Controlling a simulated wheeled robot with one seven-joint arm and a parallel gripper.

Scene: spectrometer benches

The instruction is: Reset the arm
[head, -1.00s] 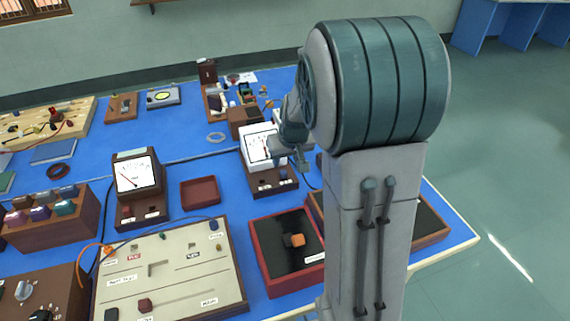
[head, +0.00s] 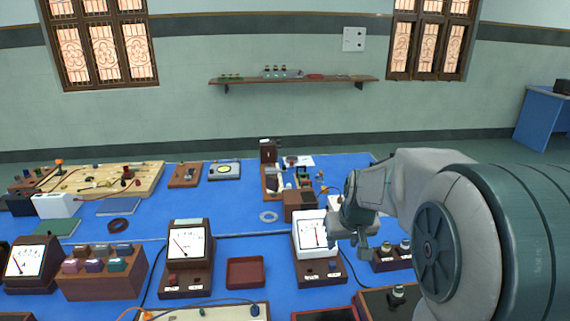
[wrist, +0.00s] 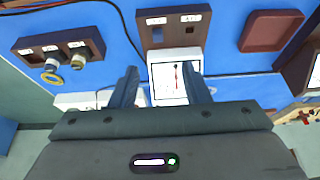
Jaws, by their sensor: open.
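My gripper (head: 350,246) is at the right of the head view, over the blue bench beside the white-faced meter (head: 311,235). It hides the meter's right edge. In the wrist view my gripper (wrist: 160,88) has its two fingers spread apart with nothing between them. The same meter's white dial (wrist: 168,84) shows beyond and between the fingers. I cannot tell whether a finger touches the meter. My arm reaches in from the right of the head view.
A second meter (head: 187,245) and an empty dark red tray (head: 246,273) stand to the left. A dark terminal block (wrist: 60,50) lies near the gripper. A wall shelf (head: 295,80) is behind the bench.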

